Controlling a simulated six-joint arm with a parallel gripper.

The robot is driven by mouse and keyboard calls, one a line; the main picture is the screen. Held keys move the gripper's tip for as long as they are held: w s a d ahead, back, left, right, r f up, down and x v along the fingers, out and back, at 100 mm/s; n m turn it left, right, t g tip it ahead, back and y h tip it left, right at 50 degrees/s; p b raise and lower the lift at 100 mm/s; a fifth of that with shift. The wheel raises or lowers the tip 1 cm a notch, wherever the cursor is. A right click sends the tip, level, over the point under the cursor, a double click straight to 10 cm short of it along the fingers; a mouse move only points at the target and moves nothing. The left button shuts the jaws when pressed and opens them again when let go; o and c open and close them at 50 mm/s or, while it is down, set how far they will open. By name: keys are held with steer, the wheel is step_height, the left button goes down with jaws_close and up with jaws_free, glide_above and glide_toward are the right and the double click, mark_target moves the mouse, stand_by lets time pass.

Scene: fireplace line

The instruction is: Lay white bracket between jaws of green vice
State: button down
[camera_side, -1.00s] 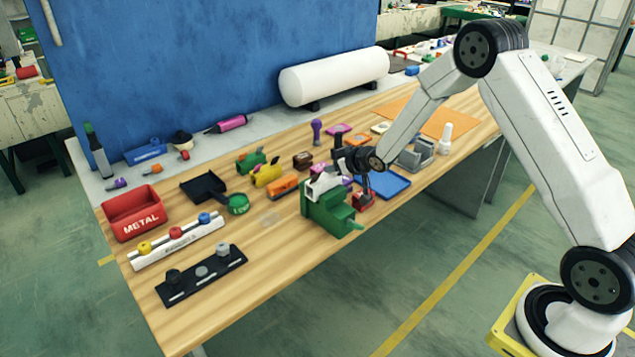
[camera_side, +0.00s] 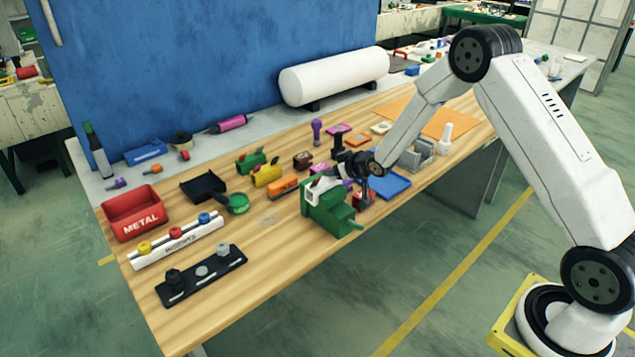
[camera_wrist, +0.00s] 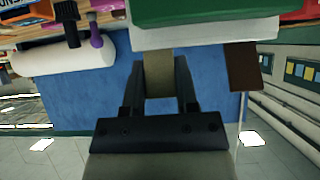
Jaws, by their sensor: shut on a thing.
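The green vice (camera_side: 326,212) stands near the front edge of the wooden bench, and its green body fills the top of the wrist view (camera_wrist: 205,12). The white bracket (camera_side: 318,190) is at the top of the vice, at its jaws. My gripper (camera_side: 338,178) reaches in from the right, roughly level, and is shut on the bracket. In the wrist view my gripper's fingers (camera_wrist: 160,72) close on a tan-looking, shaded part, and a white slab (camera_wrist: 205,35) lies against the green. I cannot tell whether the bracket rests fully between the jaws.
A red block (camera_side: 363,199) and a blue tray (camera_side: 390,186) are right of the vice. An orange block (camera_side: 283,186) and a yellow vice-like piece (camera_side: 267,175) stand behind it to the left.

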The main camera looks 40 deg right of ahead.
steer(key=shift+f, duration=0.2)
steer(key=shift+c, duration=1.4)
jaws_free()
steer(key=shift+r, duration=2.45)
steer(key=v, duration=0.7)
steer(key=shift+s+r, duration=0.25)
steer(key=shift+s, duration=0.1)
steer(key=shift+s, duration=0.1)
